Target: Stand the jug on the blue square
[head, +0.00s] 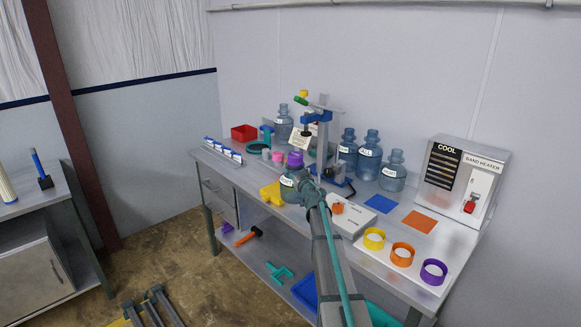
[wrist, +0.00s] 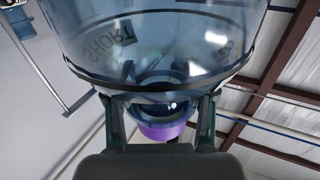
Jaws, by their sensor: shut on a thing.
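The held jug (head: 289,188) is clear blue with a white label, and in the head view it looks upright at the front of the bench. A purple piece (head: 295,158) shows at its top. In the wrist view the jug (wrist: 150,45) fills the upper middle, and the purple piece (wrist: 163,131) shows past its neck. My gripper (wrist: 160,112) is shut on the jug at its neck, one finger on each side. In the head view my arm partly hides the jug's right side. The blue square (head: 380,204) lies flat and bare on the bench, right of the jug.
An orange square (head: 420,222) lies right of the blue one. Several other jugs (head: 370,155) stand behind. A blue-grey press stand (head: 322,140) and white box (head: 350,216) lie near my arm. Coloured rings (head: 403,254) sit front right; a band heater (head: 462,180) stands back right.

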